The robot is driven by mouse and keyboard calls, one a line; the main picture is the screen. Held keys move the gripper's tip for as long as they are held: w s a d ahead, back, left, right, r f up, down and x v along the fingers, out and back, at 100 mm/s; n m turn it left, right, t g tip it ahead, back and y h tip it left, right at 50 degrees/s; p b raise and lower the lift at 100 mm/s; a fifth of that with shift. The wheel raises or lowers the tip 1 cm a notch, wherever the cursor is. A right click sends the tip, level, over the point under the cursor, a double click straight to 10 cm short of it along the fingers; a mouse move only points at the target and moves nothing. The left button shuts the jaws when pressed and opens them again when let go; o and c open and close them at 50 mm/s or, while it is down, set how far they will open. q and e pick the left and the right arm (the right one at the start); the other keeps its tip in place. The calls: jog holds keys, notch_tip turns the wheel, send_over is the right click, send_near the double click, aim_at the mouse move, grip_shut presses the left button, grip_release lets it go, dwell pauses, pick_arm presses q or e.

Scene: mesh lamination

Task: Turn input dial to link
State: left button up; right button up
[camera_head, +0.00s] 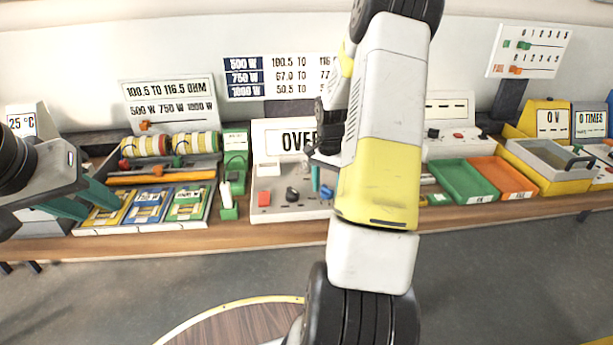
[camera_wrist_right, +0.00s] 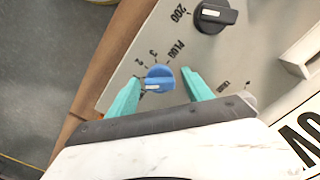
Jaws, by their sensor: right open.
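A blue dial (camera_wrist_right: 160,77) with a white pointer mark sits on the grey panel (camera_wrist_right: 135,88) in the right wrist view. Its mark points to the lower left. The labels "2", "3" and "PLUG" run beside it, with a small word at its right that I cannot read clearly. My right gripper (camera_wrist_right: 162,92) is open, with one teal finger on each side of the dial; contact cannot be told. In the head view this gripper (camera_head: 321,184) is at the meter box (camera_head: 270,212), partly behind my arm. My left gripper (camera_head: 104,208) is open above the left trays.
A black knob (camera_wrist_right: 214,14) marked "200" stands close to the blue dial. The meter's display (camera_head: 290,139) reads "OVER", partly hidden by my arm. A green stand (camera_head: 229,212) is left of the meter. Green (camera_head: 464,181) and orange (camera_head: 503,176) trays lie to the right.

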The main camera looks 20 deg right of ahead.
grip_shut()
jog(key=n, duration=0.3)
jog(key=shift+n, duration=2.4)
grip_release()
